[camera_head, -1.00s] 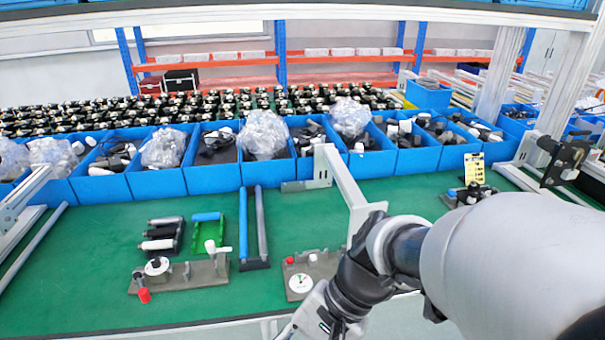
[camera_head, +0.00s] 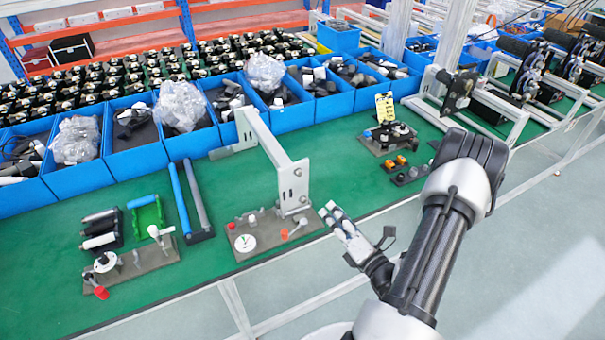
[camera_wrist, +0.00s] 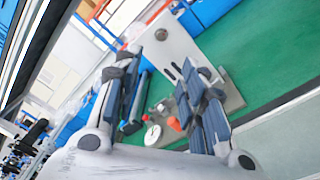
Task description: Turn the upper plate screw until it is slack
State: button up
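The upright white plate (camera_head: 289,182) stands on a bench bracket, facing right. Its upper plate screw (camera_head: 298,172) is a small spot near the upper part of the face, with a second one lower down. The wrist view shows the plate (camera_wrist: 176,48) tilted, with a dark round screw (camera_wrist: 161,34) near its upper edge and dark slots below. Which screw this is, I cannot tell for sure. My gripper (camera_head: 330,212) is at the bench's front edge, right of the plate and apart from it. In the wrist view my gripper (camera_wrist: 158,72) has its fingers spread, with nothing between them held.
A fixture with a white dial (camera_head: 245,243) and a red knob stands below the plate. Another fixture (camera_head: 140,262) is to its left. Blue bins (camera_head: 135,160) line the back. Orange-topped parts (camera_head: 400,165) lie right. Floor beyond the front edge is clear.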

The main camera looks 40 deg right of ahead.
aim_at(300, 175)
jog(key=w+d, duration=0.1)
jog(key=w, duration=0.4)
jog(key=w+d, duration=0.1)
jog(key=w, duration=0.5)
jog(key=w+d+b, duration=0.1)
jog(key=w, duration=0.5)
jog(key=shift+d, duration=0.1)
jog(key=shift+c, duration=0.5)
grip_shut()
